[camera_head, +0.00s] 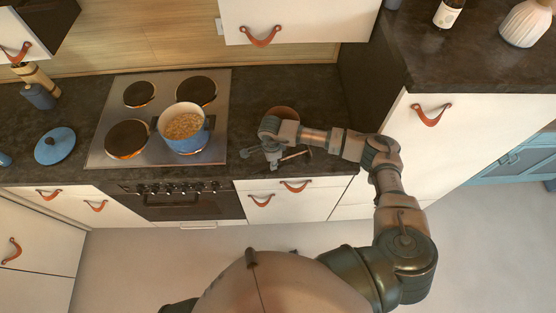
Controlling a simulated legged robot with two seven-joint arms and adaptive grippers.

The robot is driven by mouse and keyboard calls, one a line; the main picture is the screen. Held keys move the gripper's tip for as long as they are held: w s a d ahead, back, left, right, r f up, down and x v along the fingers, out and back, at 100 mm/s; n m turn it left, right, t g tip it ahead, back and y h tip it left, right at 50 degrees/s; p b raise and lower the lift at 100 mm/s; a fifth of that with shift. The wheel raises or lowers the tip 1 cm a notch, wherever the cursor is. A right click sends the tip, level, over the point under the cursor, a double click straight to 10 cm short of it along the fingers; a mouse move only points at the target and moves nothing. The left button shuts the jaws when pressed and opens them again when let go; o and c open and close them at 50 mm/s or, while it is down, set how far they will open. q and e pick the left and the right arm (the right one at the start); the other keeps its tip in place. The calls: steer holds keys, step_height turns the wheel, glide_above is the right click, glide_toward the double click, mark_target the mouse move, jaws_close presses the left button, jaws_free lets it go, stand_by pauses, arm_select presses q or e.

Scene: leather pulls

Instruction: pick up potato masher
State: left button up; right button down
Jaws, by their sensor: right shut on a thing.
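My right gripper (262,156) is over the dark counter, to the right of the stove, pointing down. It is shut on a thin dark tool, which I take to be the potato masher (294,157). The masher's shaft sticks out to the right of the fingers, near the counter's front edge. The rest of it is hidden by the gripper or too small to make out. I cannot tell whether it touches the counter. My left gripper is not in view.
A blue pot (186,142) with food stands on the stove (157,93), left of my right gripper. A brown round thing (283,112) is partly hidden behind my wrist. A blue lid (55,146) lies far left. A tall cabinet (420,140) stands right.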

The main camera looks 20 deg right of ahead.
steer(key=shift+r, duration=0.5)
steer(key=shift+s+a+r+b, duration=0.1)
steer(key=shift+s+r+b, duration=0.1)
steer(key=shift+r+b, duration=0.35)
steer(key=shift+s+a+r+b, duration=0.1)
steer(key=shift+s+r+b, duration=0.1)
steer(key=shift+r, duration=0.5)
steer(key=s+a+b, duration=0.1)
steer(key=s+a, duration=0.1)
steer(key=s, duration=0.5)
steer(key=s+a+r+b, duration=0.1)
steer(key=s+a+b, duration=0.1)
steer(key=s, duration=0.5)
steer(key=shift+s+a+r, duration=0.15)
steer(key=shift+a+r, duration=0.15)
steer(key=shift+a, duration=0.15)
